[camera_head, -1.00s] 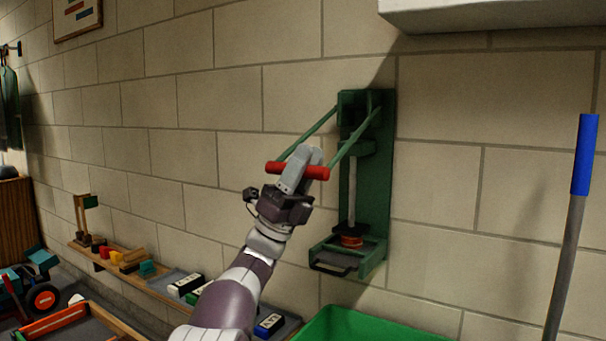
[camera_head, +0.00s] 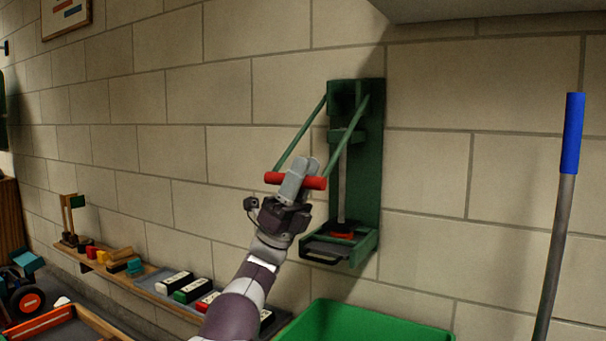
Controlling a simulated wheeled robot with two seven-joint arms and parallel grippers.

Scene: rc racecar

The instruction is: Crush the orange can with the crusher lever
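The green can crusher (camera_head: 368,170) is fixed to the block wall, with two green lever arms running down to a red handle bar (camera_head: 313,183). My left gripper (camera_head: 297,180) is at the middle of this bar, with its fingers closed around it. The orange can (camera_head: 342,235) shows as a thin, flat orange-red piece at the bottom of the crusher, under the dark press plate at the end of the grey rod (camera_head: 342,185). The plate partly hides it. My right gripper is not in view.
A green bin (camera_head: 365,325) stands below the crusher. A wooden shelf (camera_head: 140,282) with blocks and small boxes runs along the wall at left. A blue-gripped pole (camera_head: 572,135) stands at right. A grey ledge (camera_head: 470,8) juts out above.

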